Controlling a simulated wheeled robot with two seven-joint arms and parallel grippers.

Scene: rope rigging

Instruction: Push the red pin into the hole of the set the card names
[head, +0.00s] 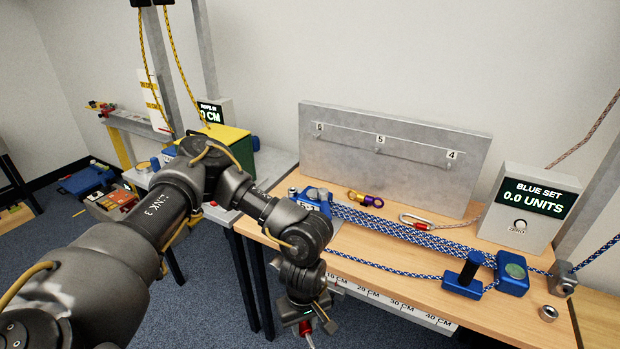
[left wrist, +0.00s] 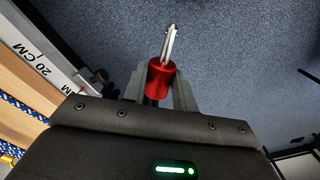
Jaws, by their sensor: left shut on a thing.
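My left gripper (head: 313,326) hangs in front of the table's front edge, over the floor, pointing down. It is shut on the red pin (head: 305,328). In the left wrist view the pin's red head (left wrist: 160,80) sits between the two grey fingers, and its metal shank (left wrist: 170,45) sticks out beyond the fingertips. Another blue block (head: 316,201) is at the left end of the ropes. I cannot make out a hole or a card. My right gripper is not in view.
A grey box (head: 522,228) reads "BLUE SET 0.0 UNITS". Blue-white ropes (head: 420,236) cross the wooden table (head: 375,262). A ruler (head: 398,303) runs along its front edge. A grey panel (head: 345,158) with numbered pegs stands behind. Yellow ropes (head: 182,75) hang at left.

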